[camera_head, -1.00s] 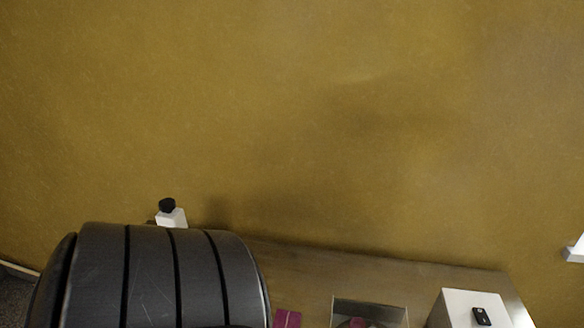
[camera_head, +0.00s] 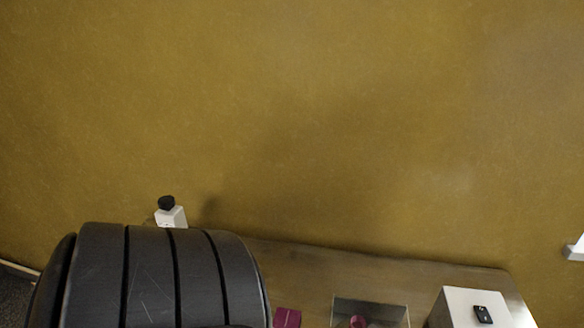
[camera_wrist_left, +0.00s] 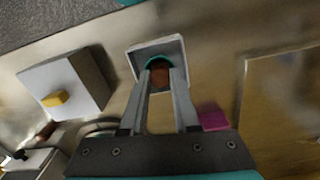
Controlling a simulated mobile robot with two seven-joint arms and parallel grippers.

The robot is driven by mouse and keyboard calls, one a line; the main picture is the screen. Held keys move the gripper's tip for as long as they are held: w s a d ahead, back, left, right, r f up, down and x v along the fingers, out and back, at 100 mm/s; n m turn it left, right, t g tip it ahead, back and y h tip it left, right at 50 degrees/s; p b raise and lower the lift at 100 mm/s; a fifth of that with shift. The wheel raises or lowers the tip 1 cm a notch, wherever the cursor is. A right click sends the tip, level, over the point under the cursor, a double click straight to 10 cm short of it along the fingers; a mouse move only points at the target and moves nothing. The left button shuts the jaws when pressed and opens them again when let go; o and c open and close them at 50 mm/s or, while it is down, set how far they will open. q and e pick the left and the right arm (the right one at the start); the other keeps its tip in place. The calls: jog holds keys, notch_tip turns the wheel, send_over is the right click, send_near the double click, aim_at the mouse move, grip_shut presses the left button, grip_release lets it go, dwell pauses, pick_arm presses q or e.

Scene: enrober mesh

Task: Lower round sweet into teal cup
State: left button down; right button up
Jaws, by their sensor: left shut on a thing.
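In the left wrist view my left gripper (camera_wrist_left: 159,80) is shut on the round sweet (camera_wrist_left: 160,77), a brown piece between the fingertips. The teal cup (camera_wrist_left: 155,61) shows as a teal arc just beyond the fingertips, inside a pale square tray (camera_wrist_left: 176,46). The sweet and fingers hide most of the cup. I cannot tell whether the sweet touches it. My right gripper is in neither current view, and the left gripper does not show in the head view.
A white box (camera_wrist_left: 77,83) with a yellow block (camera_wrist_left: 55,98) stands left of the tray. A magenta block (camera_wrist_left: 213,118) lies right of the fingers. The head view shows a square open container (camera_head: 393,312) beside a white box (camera_head: 462,309) on the table (camera_head: 330,270).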

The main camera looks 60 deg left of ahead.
pick_arm(q)
jog(key=shift+f, duration=0.25)
jog(key=c, duration=0.6)
grip_release()
jog(key=shift+r, duration=0.1)
jog(key=shift+r+p, duration=1.15)
jog(key=shift+r, duration=6.4)
